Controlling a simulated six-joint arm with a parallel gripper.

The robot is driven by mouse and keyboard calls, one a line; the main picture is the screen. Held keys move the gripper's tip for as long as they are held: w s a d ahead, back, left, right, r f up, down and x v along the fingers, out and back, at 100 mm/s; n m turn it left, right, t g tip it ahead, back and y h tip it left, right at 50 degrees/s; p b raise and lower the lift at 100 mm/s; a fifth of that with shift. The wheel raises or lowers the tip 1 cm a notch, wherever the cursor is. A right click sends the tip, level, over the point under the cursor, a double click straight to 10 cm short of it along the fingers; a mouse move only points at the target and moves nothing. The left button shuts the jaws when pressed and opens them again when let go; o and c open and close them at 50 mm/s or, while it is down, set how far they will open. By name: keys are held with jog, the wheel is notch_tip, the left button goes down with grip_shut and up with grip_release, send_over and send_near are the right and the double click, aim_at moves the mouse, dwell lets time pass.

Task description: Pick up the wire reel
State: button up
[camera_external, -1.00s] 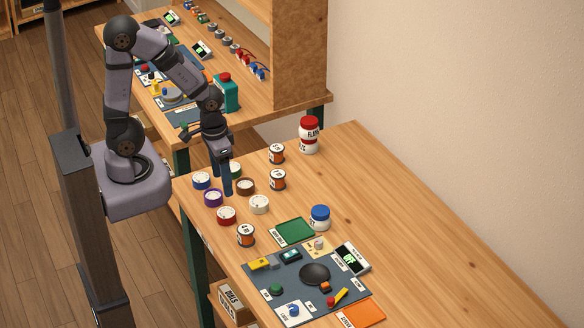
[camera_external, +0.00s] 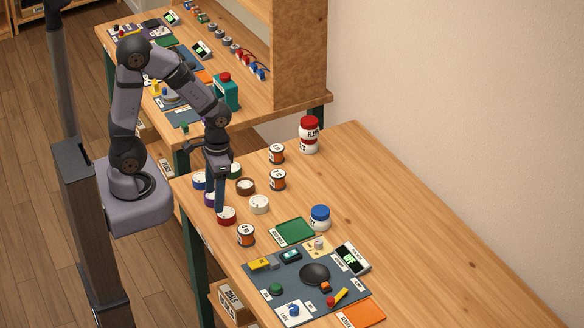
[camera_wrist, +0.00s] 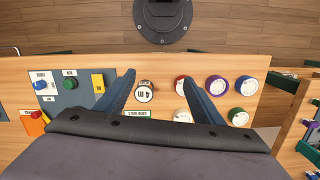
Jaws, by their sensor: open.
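One reel (camera_external: 246,235) stands near the table's left edge, another (camera_external: 278,180) stands farther back, and a third (camera_external: 277,154) is behind that. My gripper (camera_external: 217,206) points down, open and empty, above the tape rolls and behind the nearest reel. In the wrist view, a labelled reel (camera_wrist: 144,93) shows between the spread fingers of my gripper (camera_wrist: 158,80), nearer the left finger. It is apart from them.
Red (camera_external: 227,216), white (camera_external: 259,204), brown (camera_external: 245,187) and other tape rolls crowd around my gripper. A blue-lidded jar (camera_external: 320,217), a green pad (camera_external: 295,231) and a dark mat (camera_external: 262,283) with parts lie to the right and front. The table's right side is clear.

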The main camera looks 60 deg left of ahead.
jog(key=b, duration=0.4)
send_over(245, 229)
jog(key=s+a, duration=0.1)
jog(key=s, duration=0.3)
notch_tip(245, 229, down, 7)
jog(key=w+n, duration=0.1)
jog(key=w, duration=0.1)
jog(key=w+d+n+t, duration=0.1)
jog(key=shift+w+d+r+p, duration=0.15)
jog(key=shift+w+r+p, duration=0.05)
jog(key=shift+w+p, duration=0.15)
jog(key=shift+w+r+n, duration=0.15)
jog(key=shift+n, duration=0.65)
jog(key=shift+f+p, duration=0.75)
jog(key=shift+f, duration=2.95)
jog(key=c, duration=1.2)
